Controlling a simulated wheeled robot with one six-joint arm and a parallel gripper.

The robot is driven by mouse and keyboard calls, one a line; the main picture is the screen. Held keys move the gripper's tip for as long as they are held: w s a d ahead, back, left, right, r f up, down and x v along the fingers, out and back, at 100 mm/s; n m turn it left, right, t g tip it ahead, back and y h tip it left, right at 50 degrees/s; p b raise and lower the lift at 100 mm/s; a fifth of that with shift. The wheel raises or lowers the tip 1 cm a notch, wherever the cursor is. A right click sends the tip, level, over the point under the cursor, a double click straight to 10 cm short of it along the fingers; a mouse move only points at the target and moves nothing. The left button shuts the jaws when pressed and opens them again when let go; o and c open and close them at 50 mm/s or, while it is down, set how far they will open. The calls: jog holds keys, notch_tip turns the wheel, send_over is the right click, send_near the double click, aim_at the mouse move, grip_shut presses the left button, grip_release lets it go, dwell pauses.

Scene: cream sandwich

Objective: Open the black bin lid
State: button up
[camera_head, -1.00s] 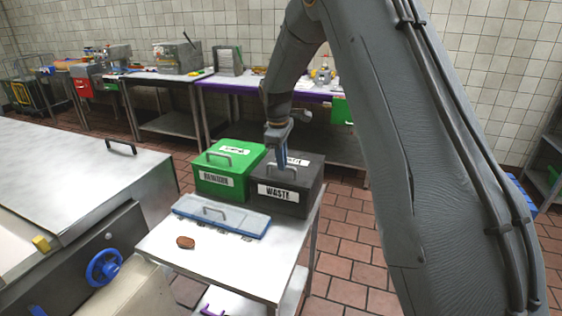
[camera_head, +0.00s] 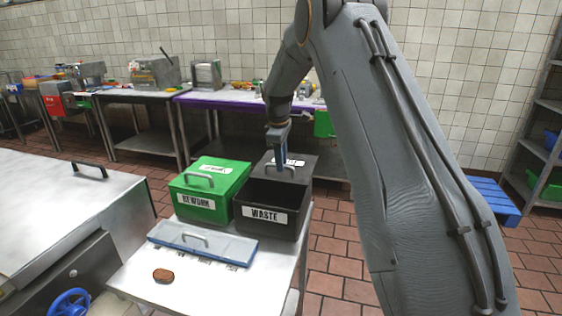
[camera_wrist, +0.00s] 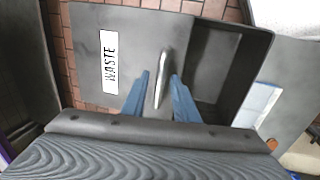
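The black bin (camera_head: 291,231) with a WASTE label stands on the small table beside the green bin. Its black lid (camera_head: 304,164) is raised and tilted back, so the dark inside shows. My gripper (camera_head: 279,163) is at the lid. In the wrist view, the lid (camera_wrist: 92,36) has its own WASTE label and a grey handle (camera_wrist: 162,66). The blue fingers of my gripper (camera_wrist: 160,76) stand on either side of this handle with a visible gap, so the gripper looks open around it. The bin's open inside (camera_wrist: 213,70) is to the right.
The closed green REWORK bin (camera_head: 209,198) is left of the black bin. A blue-lidded tray (camera_head: 202,244) and a brown patty (camera_head: 163,276) lie in front on the table (camera_head: 190,295). A blue pallet (camera_head: 482,200) is on the floor at right.

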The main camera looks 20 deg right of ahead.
jog(key=shift+a+r, duration=0.1)
jog(key=shift+a, duration=0.2)
notch_tip(320, 180, up, 7)
jog(key=s+b, duration=0.1)
jog(key=b, duration=0.1)
jog(key=shift+a+r, duration=0.2)
jog(key=shift+a, duration=0.2)
jog(key=shift+s, duration=0.1)
jog(key=s+a+f+m, duration=0.2)
jog(key=s+f+m, duration=0.1)
jog(key=s, duration=1)
jog(key=s+a+f+m, duration=0.2)
jog(key=s+f+m, duration=0.2)
jog(key=s, duration=0.9)
jog(key=s+a+f+m+y, duration=0.1)
jog(key=s+f+m, duration=0.3)
jog(key=s, duration=0.9)
jog(key=shift+a+f+g, duration=0.3)
jog(key=shift+a+f, duration=0.15)
jog(key=shift+a, duration=0.1)
